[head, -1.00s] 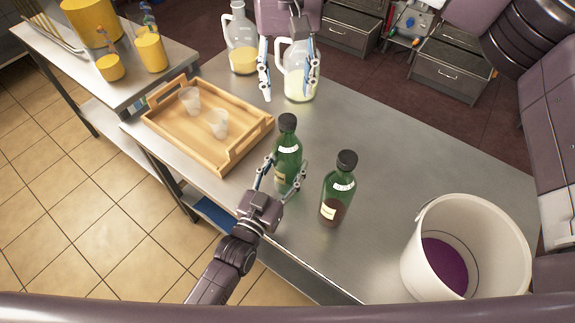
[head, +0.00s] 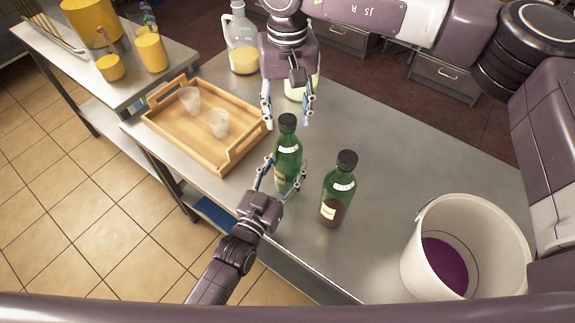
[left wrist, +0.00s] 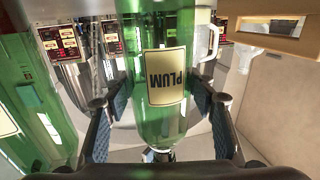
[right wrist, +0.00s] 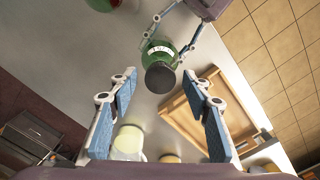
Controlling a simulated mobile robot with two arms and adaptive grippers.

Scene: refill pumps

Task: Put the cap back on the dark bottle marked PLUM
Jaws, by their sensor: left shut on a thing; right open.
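The green PLUM bottle (head: 288,150) stands upright on the steel table. Its label (left wrist: 166,77) reads PLUM upside down in the left wrist view. A black cap (head: 287,122) sits on top of its neck; I cannot tell how tightly. The cap also shows in the right wrist view (right wrist: 160,79). My left gripper (head: 281,180) is shut around the bottle's lower body. My right gripper (head: 287,114) is open and empty, pointing down at the cap. The cap appears between its fingertips in the picture, but I cannot tell if they touch it.
A second green bottle (head: 338,190) with a black cap and dark liquid stands just right. A white bucket (head: 415,250) with purple liquid stands at front right. A wooden tray (head: 175,143) holds two cups at left. Jugs (head: 242,45) stand behind.

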